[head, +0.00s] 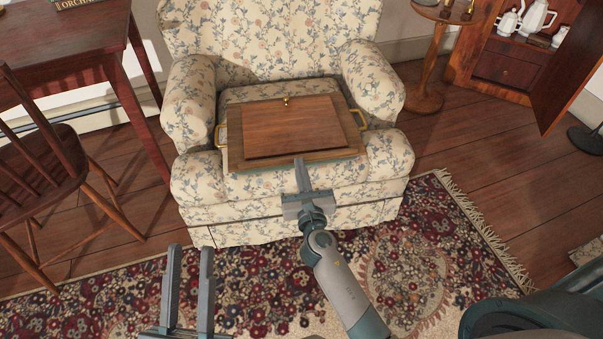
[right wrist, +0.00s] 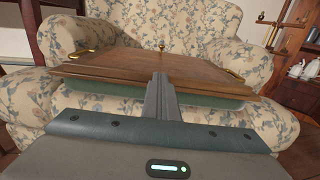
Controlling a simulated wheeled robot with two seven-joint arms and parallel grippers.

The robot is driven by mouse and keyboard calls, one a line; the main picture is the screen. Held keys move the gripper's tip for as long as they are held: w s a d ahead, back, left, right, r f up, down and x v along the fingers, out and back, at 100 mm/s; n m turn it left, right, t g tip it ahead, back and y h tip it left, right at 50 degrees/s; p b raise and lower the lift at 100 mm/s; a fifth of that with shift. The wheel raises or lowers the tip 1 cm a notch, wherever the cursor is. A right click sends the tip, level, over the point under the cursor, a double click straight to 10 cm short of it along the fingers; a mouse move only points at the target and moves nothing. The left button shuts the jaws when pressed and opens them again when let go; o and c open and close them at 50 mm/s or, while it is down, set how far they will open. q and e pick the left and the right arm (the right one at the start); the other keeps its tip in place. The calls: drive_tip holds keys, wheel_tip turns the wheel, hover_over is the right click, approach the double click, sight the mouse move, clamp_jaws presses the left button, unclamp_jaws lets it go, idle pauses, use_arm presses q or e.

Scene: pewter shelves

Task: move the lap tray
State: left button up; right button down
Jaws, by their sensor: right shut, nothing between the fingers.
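The wooden lap tray (head: 296,124) lies on the seat of the floral armchair (head: 375,155), with brass handles at its left and right ends and a small brass knob at its back edge. In the right wrist view the lap tray (right wrist: 150,66) shows a green underside below its front edge. My right gripper (head: 299,160) is shut and empty at the tray's front edge; its fingers (right wrist: 160,80) overlap that edge in the picture, and I cannot tell whether they touch it. My left gripper (head: 190,250) is open and empty, low over the rug, away from the tray.
A wooden chair (head: 40,165) and a dark red desk (head: 75,45) stand at the left. A round side table (head: 430,100) and an open cabinet (head: 505,65) with white pots are at the right. The patterned rug (head: 420,260) in front is clear.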

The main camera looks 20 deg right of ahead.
sight(293, 136)
drive_tip(key=shift+w, duration=0.1)
